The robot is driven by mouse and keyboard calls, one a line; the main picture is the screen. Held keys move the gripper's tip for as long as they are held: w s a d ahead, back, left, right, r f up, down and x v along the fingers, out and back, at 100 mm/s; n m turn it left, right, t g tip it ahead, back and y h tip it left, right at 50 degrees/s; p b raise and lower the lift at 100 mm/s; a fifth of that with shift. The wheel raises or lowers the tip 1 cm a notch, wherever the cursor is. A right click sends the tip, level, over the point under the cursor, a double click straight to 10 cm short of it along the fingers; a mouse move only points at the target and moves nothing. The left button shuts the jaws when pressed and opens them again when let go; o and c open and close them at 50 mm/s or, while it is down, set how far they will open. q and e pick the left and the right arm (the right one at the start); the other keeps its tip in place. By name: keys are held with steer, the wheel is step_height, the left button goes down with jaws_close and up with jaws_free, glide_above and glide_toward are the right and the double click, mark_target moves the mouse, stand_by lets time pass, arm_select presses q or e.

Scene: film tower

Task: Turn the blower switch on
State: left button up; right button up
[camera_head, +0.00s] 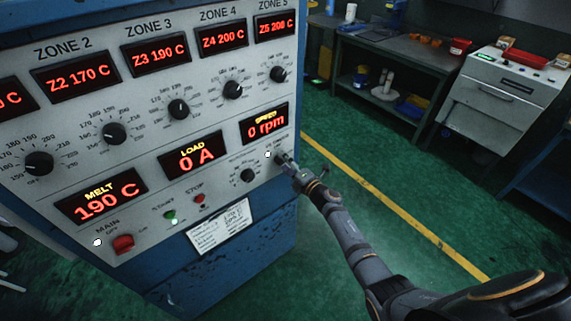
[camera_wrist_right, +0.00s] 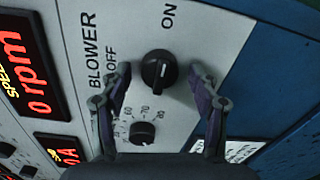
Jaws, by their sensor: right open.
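The blower switch (camera_wrist_right: 158,70) is a black round knob with a pale line on its face, on the pale panel in the right wrist view. OFF is printed on one side and ON on the other; I cannot tell for certain which one the knob points to. My right gripper (camera_wrist_right: 163,78) is open, with one finger on each side of the switch; I cannot tell whether they touch it. In the head view my right gripper (camera_head: 291,165) is at the panel's right edge and largely hides the switch. My left gripper is not in view.
The control panel (camera_head: 130,180) carries several black dials and red displays. The speed display (camera_head: 265,124) and a smaller dial (camera_head: 247,175) are close to my right gripper. A workbench (camera_head: 385,50) and a grey machine (camera_head: 505,85) stand beyond the green floor.

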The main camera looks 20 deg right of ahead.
steer(key=shift+s, duration=0.1)
steer(key=v, duration=1.1)
steer(key=shift+s+d, duration=0.2)
steer(key=shift+s, duration=0.2)
steer(key=shift+r, duration=0.1)
steer(key=s+d+f+m+g+h, duration=0.25)
steer(key=s+f+m, duration=0.25)
steer(key=f, duration=0.5)
steer(key=s+d+f+m+g+h, duration=0.25)
steer(key=s+f+m, duration=0.25)
steer(key=f, duration=0.5)
steer(key=s+d+f+m+g+h, duration=0.25)
steer(key=s+f+m, duration=0.2)
steer(key=f, duration=0.45)
steer(key=s+a+f+m+g, duration=0.1)
steer(key=s+f, duration=0.4)
steer(key=s, duration=0.5)
steer(key=s+a+f+m+g, duration=0.1)
steer(key=s+f+m+g, duration=0.3)
steer(key=s, duration=0.6)
steer(key=s+a+f+m+g, duration=0.1)
steer(key=s+f+m+g, duration=0.2)
steer(key=s+f, duration=0.3)
steer(key=s+m, duration=0.1)
steer(key=s, duration=0.4)
steer(key=shift+a+f+y+b, duration=0.3)
steer(key=shift+a+f+y, duration=0.05)
steer(key=shift+a+f, duration=0.05)
